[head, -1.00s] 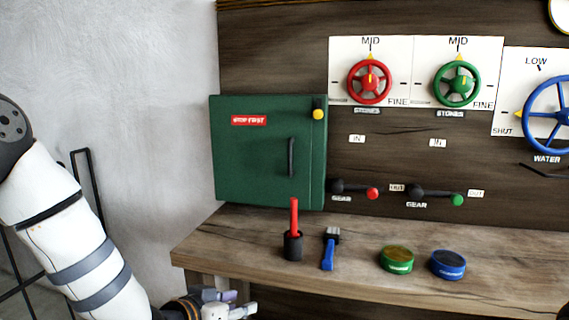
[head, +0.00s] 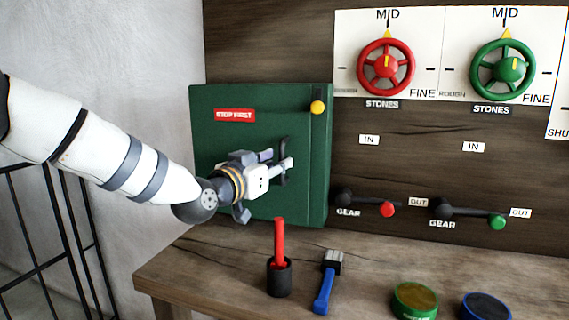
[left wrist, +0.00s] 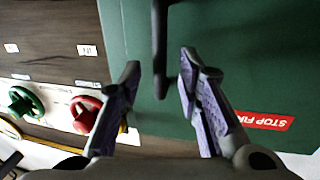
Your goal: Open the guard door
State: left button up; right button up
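The green guard door (head: 215,130) is shut on its box at the left of the wooden panel, with a red "STOP FIRST" label (head: 235,115). A yellow knob (head: 318,107) sits at its upper right. The black door handle (head: 284,150) is a vertical bar, partly hidden by my left gripper (head: 280,163) in the head view. In the left wrist view the left gripper (left wrist: 158,90) is open, its purple-padded fingers spread on either side of the handle's line. The handle (left wrist: 160,45) shows ahead between the fingertips. I cannot tell whether they touch it. My right gripper is not in view.
Red (head: 386,66) and green (head: 502,68) wheels and two gear levers are on the panel at right.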

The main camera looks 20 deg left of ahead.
aim_at(280, 160)
pick_arm(q)
jog(key=x, duration=0.2)
jog(key=shift+w+d+f, duration=0.1)
jog(key=shift+w, duration=0.15)
jog(key=shift+w+d+r, duration=0.1)
jog(key=shift+w+r, duration=0.15)
jog(key=shift+c, duration=0.5)
grip_shut()
